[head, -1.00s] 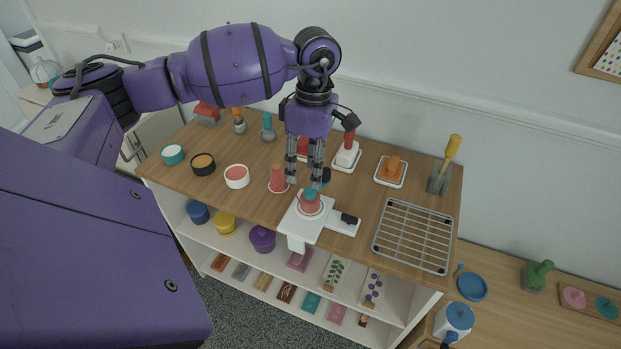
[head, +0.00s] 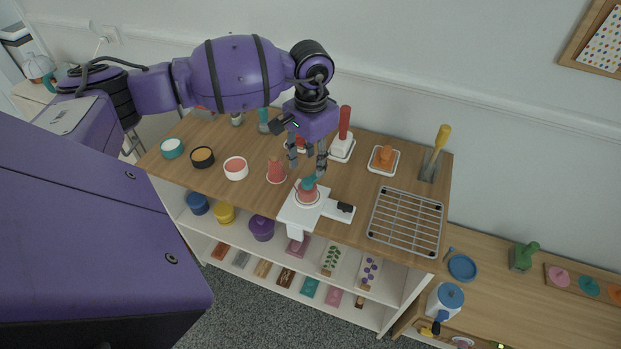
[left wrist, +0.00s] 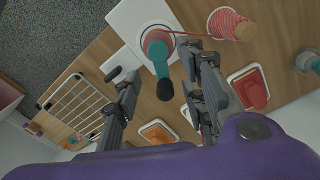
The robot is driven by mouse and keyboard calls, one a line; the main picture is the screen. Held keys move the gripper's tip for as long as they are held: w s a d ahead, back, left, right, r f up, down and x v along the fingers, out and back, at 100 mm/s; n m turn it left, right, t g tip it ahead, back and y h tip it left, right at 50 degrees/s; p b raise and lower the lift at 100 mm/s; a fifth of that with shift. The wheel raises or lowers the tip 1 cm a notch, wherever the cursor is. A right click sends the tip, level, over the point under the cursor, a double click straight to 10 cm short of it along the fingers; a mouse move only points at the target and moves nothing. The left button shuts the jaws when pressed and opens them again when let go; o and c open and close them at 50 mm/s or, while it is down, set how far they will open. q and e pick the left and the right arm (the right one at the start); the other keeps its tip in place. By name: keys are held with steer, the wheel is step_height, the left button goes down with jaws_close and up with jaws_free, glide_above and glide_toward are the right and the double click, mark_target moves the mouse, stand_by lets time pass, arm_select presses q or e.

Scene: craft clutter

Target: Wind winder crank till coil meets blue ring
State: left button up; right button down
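The winder (head: 290,212) is a white base with a pinkish-red coil (head: 307,196) on top and a teal crank (head: 309,183) above it. In the left wrist view the crank (left wrist: 158,58) ends in a black knob (left wrist: 165,90). My left gripper (head: 307,168) is open just above and behind the winder; in the left wrist view its fingers (left wrist: 165,80) stand apart on both sides of the knob, with no clear contact. A red cord runs from a cone spool (head: 276,172), also in the left wrist view (left wrist: 230,25), to the winder.
A wire rack (head: 407,222) lies to the right. Small bowls, such as a pink one (head: 236,172), stand to the left. A red-handled tool (head: 344,130) and an orange item on a white dish (head: 384,157) stand behind.

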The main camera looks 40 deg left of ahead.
mark_target(310, 179)
arm_select(q)
step_height(310, 179, down, 6)
steer(key=shift+f+p, duration=0.15)
steer(key=shift+p, duration=0.15)
steer(key=shift+f, duration=0.5)
steer(key=shift+c, duration=0.3)
jaws_close()
